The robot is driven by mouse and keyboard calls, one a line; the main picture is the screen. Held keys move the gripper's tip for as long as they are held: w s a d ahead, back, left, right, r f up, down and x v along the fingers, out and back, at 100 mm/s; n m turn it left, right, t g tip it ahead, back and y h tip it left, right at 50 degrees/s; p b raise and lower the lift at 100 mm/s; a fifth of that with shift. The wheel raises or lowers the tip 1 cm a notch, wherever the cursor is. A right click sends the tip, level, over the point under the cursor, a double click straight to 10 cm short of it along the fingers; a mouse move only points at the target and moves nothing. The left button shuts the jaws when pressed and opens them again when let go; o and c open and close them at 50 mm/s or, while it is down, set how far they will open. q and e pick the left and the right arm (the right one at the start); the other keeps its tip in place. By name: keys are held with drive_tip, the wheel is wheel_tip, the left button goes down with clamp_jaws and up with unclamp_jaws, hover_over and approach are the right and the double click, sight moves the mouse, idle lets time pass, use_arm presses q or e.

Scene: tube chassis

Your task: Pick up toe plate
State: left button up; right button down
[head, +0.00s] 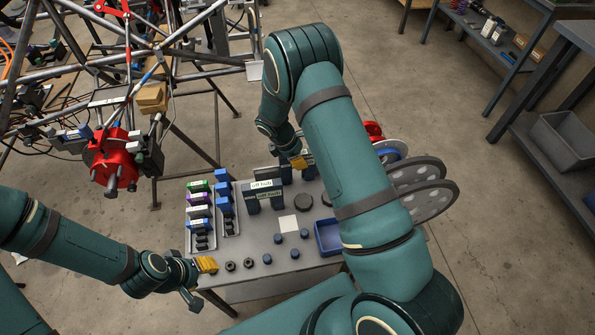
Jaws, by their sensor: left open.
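No part in the head view can be told for certain as the toe plate. A flat white square (288,226) lies on the middle of the grey work table (262,255). My right arm covers much of the table's right side.
Racks of labelled blocks (198,210) stand at the table's left. A blue tray (328,237) and grey discs (425,190) are at the right, partly behind my arm. The tube chassis (160,50) with a red hub (112,160) stands at the far left. Shelves line the right.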

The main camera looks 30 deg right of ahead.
drive_tip(key=shift+r, duration=0.1)
drive_tip(key=shift+d+r+p, duration=0.1)
drive_tip(key=shift+r+p, duration=0.2)
drive_tip(key=shift+r, duration=0.05)
wheel_tip(320, 180, up, 10)
drive_tip(key=shift+f+p, duration=0.25)
drive_tip(key=shift+p, duration=0.65)
